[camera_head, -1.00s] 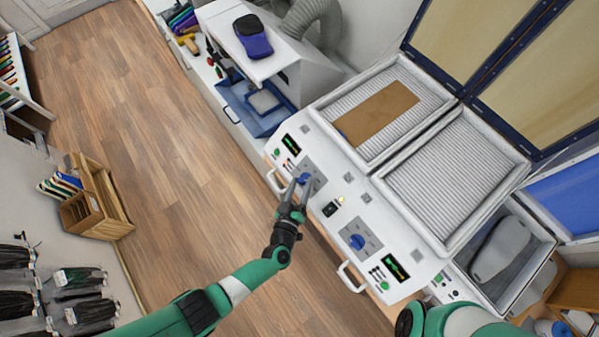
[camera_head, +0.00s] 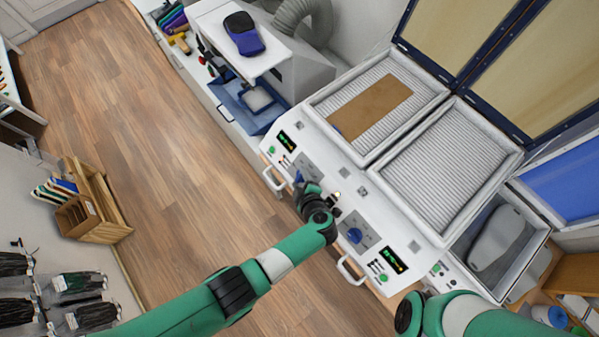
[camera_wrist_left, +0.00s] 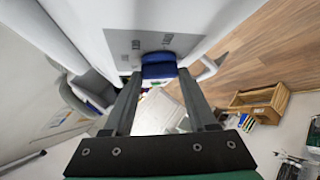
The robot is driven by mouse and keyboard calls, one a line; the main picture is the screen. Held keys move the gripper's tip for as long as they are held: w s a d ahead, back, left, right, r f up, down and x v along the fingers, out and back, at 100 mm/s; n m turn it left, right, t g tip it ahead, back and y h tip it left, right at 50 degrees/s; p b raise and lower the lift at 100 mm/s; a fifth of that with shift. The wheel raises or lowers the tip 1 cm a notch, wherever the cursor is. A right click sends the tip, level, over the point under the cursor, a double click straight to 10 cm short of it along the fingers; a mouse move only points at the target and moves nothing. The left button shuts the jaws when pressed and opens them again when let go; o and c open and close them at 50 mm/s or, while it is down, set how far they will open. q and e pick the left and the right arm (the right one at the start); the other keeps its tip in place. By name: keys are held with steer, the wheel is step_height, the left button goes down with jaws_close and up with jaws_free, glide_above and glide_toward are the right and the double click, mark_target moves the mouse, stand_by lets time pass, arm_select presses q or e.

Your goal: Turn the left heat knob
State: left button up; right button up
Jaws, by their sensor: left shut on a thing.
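The left heat knob (camera_head: 298,177) is blue and sits on a grey plate on the front panel of the white heating machine (camera_head: 345,180); most of it is hidden by my gripper in the head view. My left gripper (camera_head: 302,184) is at this knob. In the left wrist view the blue knob (camera_wrist_left: 158,68) lies between the tips of the two dark fingers, and the gripper (camera_wrist_left: 160,78) is shut on it. A second blue knob (camera_head: 354,235) sits farther right on the panel, clear of the gripper. My right gripper is out of view.
A brown sheet (camera_head: 370,106) lies on the left ribbed bed; the right ribbed bed (camera_head: 446,165) is bare. White handles (camera_head: 352,272) stick out from the machine's front. A small display (camera_head: 283,139) is beside the left knob. The wooden floor (camera_head: 180,150) in front is open.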

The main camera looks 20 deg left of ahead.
arm_select(q)
steer(key=n+g, duration=0.2)
steer(key=n, duration=0.1)
steer(key=shift+w+r+g+h, duration=0.2)
steer(key=shift+w+g+h, duration=0.1)
steer(key=shift+g, duration=0.1)
steer(key=shift+a+n+g+h, duration=0.15)
steer(key=shift+n+g+h, duration=0.15)
steer(key=shift+n+g, duration=0.45)
steer(key=shift+w+a+n+g+h+b, duration=0.15)
steer(key=shift+n+g+h+b, duration=1.05)
steer(key=shift+n, duration=0.45)
steer(key=o, duration=1.4)
steer(key=shift+c, duration=0.2)
steer(key=shift+r, duration=0.15)
